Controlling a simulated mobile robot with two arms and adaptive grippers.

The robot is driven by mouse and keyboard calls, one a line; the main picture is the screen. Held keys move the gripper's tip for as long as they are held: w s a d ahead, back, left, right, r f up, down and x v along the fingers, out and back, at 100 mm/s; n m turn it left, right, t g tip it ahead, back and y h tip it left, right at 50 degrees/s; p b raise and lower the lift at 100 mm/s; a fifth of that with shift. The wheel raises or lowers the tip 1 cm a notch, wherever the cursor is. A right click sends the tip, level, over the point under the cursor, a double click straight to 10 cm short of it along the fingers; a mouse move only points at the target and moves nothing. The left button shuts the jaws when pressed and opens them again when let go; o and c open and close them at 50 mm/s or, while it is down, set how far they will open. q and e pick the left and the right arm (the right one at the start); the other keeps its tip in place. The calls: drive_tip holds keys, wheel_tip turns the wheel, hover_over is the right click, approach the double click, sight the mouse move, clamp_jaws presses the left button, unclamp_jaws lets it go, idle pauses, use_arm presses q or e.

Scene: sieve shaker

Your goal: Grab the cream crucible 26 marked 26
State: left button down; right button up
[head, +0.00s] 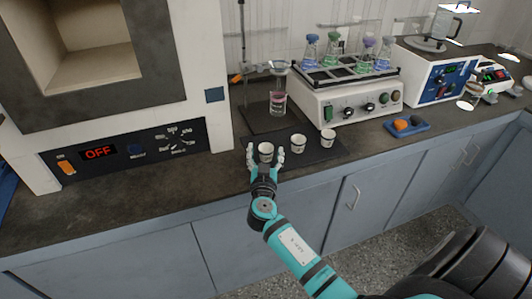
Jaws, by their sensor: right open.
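Three small cream crucibles stand in a row on a dark mat near the counter's front edge: a left crucible (265,149), a middle crucible (298,143) and a right crucible (328,137). Their markings are too small to read, so I cannot tell which is 26. My right gripper (266,154) is open at the left crucible, with one finger on each side of it. I cannot tell whether the fingers touch it. My left gripper is not in view.
A furnace (110,140) with an "OFF" display stands at the left. Behind the crucibles are a glass cylinder (278,95) and a shaker (345,100) carrying several flasks. A blue tray (408,127) lies at the right. The counter's front left is clear.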

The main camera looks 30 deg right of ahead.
drive_tip(key=shift+x, duration=0.8)
drive_tip(key=shift+c, duration=0.4)
drive_tip(key=c, duration=1.1)
drive_tip(key=shift+c, duration=0.5)
drive_tip(key=shift+r, duration=0.1)
